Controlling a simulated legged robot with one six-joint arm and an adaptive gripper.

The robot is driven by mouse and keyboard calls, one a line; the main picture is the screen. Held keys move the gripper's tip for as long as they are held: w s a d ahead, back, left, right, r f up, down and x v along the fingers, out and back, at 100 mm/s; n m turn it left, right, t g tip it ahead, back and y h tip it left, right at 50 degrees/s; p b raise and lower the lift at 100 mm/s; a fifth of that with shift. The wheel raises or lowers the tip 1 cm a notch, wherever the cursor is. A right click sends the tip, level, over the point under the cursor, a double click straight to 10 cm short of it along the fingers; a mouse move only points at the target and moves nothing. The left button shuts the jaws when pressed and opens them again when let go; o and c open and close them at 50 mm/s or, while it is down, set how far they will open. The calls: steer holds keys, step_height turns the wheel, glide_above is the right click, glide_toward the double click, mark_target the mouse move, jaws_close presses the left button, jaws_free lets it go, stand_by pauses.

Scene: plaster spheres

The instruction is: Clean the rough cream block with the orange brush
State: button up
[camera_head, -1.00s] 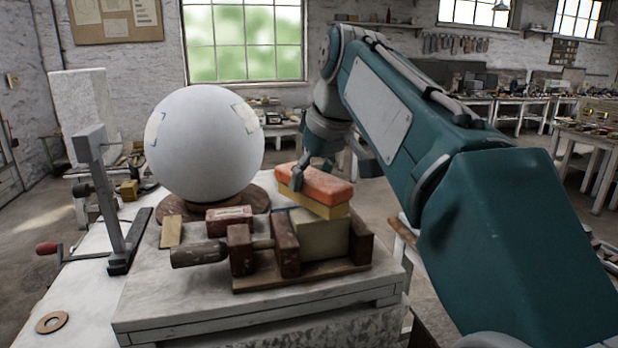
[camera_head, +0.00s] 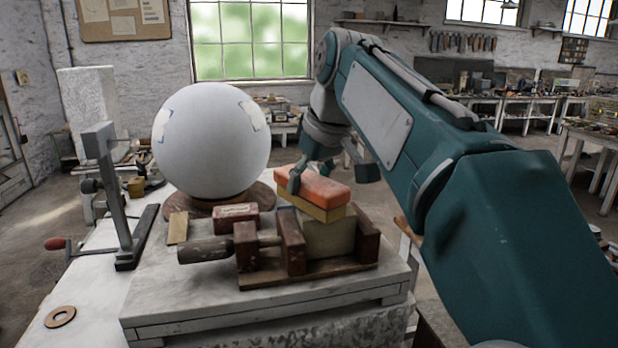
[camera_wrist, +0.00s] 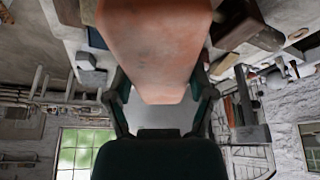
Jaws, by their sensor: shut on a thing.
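The orange brush (camera_head: 318,186) has an orange back and a yellow lower part. My gripper (camera_head: 322,178) is shut on it, with a finger showing at its left end. In the wrist view the orange back of the brush (camera_wrist: 155,45) fills the upper middle between my fingers (camera_wrist: 160,100). The cream block (camera_head: 328,238) sits in a dark red wooden vise (camera_head: 292,242) on a wooden base. The brush lies over the top of the block and seems to touch it; its underside is hidden.
A grey upright clamp (camera_head: 115,190) and a flat ring (camera_head: 60,316) are at the left of the white table.

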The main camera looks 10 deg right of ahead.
steer(key=shift+f, duration=0.35)
steer(key=shift+s+d, duration=0.25)
steer(key=shift+s, duration=0.3)
steer(key=shift+s+d, duration=0.25)
steer(key=shift+s, duration=0.25)
steer(key=shift+w+a, duration=0.1)
steer(key=shift+w, duration=0.05)
steer(key=shift+w+a, duration=0.3)
steer(key=shift+w, duration=0.35)
steer(key=shift+w+a, duration=0.3)
steer(key=shift+w, duration=0.3)
steer(key=shift+w+a, duration=0.3)
steer(key=shift+w, duration=0.35)
